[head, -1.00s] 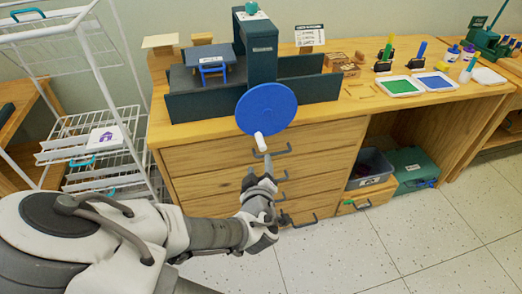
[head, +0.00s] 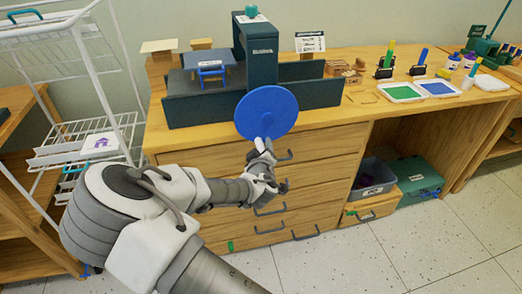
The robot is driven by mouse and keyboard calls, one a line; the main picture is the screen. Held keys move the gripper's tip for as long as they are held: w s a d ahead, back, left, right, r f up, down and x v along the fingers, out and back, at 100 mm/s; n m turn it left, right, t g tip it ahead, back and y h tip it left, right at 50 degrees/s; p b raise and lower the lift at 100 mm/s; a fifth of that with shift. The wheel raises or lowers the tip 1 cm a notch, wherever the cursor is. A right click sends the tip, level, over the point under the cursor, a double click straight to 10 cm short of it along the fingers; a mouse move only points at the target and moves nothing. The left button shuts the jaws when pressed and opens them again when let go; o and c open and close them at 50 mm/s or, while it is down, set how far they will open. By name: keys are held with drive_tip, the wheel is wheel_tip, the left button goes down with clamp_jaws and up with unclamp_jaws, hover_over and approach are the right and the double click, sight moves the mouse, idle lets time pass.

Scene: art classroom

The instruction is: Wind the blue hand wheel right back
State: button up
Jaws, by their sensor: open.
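The blue hand wheel (head: 266,108) is a flat disc on the front of a dark teal press (head: 258,62) on the wooden bench. Its pale handle (head: 265,140) is at the bottom of the disc and is mostly hidden by my gripper. My gripper (head: 263,147) is open, just below the wheel's lower rim and at the handle. I cannot tell whether the fingers touch the handle or stand around it. A small blue platform (head: 211,76) sits on the press bed to the left of the column.
The wooden bench (head: 340,118) has drawers with grey handles under the wheel. A white wire rack (head: 75,100) stands on the left, close to my arm. Green and blue ink pads (head: 436,87) lie to the right. A grey bin (head: 374,179) and teal case (head: 418,175) stand below.

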clamp_jaws()
idle(0.3)
idle(1.2)
